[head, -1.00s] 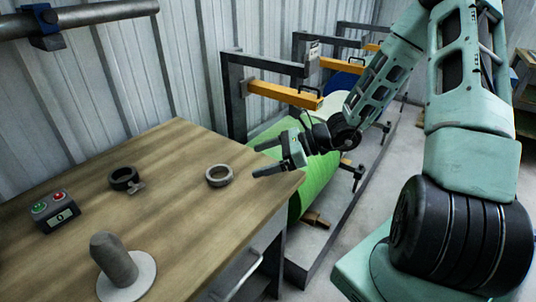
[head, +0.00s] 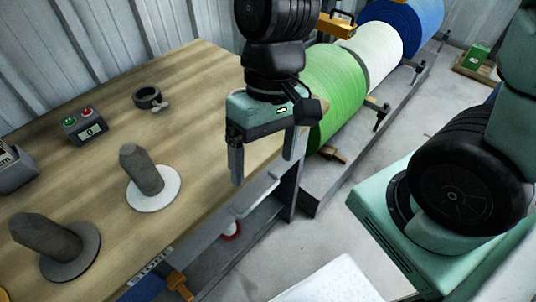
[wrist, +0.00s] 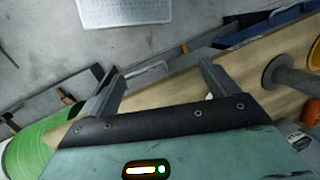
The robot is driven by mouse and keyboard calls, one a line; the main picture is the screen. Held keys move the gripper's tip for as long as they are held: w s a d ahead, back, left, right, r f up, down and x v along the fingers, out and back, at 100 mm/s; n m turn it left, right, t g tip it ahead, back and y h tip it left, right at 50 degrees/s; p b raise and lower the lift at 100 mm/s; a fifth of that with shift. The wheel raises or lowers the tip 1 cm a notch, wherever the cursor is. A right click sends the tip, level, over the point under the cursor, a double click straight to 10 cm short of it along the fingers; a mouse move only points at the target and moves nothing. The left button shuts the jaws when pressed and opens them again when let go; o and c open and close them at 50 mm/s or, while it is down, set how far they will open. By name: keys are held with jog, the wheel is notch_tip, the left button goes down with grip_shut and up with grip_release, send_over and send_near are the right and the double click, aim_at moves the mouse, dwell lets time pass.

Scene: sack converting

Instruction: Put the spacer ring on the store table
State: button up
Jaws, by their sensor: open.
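The spacer ring is not visible in either view now; a grey ring lay on the wooden table (head: 205,75) earlier, and my arm covers that part in the head view. My gripper (head: 266,168) is open with fingers pointing down, in front of the table's right edge. In the wrist view my gripper (wrist: 160,72) shows nothing held between its fingers. A dark collar with a side screw (head: 148,98) lies on the table, left of my gripper. I cannot tell which surface is the store table; the front-edge label (head: 150,276) is unreadable.
A grey post on a white disc (head: 143,172) and a post on a dark disc (head: 50,240) stand on the table. A button box (head: 85,127) sits behind them. Green roll (head: 335,85) is right of my gripper. A white perforated panel (head: 330,283) is at the bottom.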

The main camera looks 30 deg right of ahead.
jog(key=n, duration=0.2)
jog(key=s+r+n+t+h, duration=0.1)
jog(key=n, duration=0.1)
jog(key=s+a+r+n+t, duration=0.1)
jog(key=shift+s+r+n+h, duration=0.25)
jog(key=shift+n+h, duration=0.05)
jog(key=shift+n, duration=0.1)
notch_tip(320, 180, up, 8)
jog(key=p, duration=0.7)
jog(key=shift+f, duration=0.25)
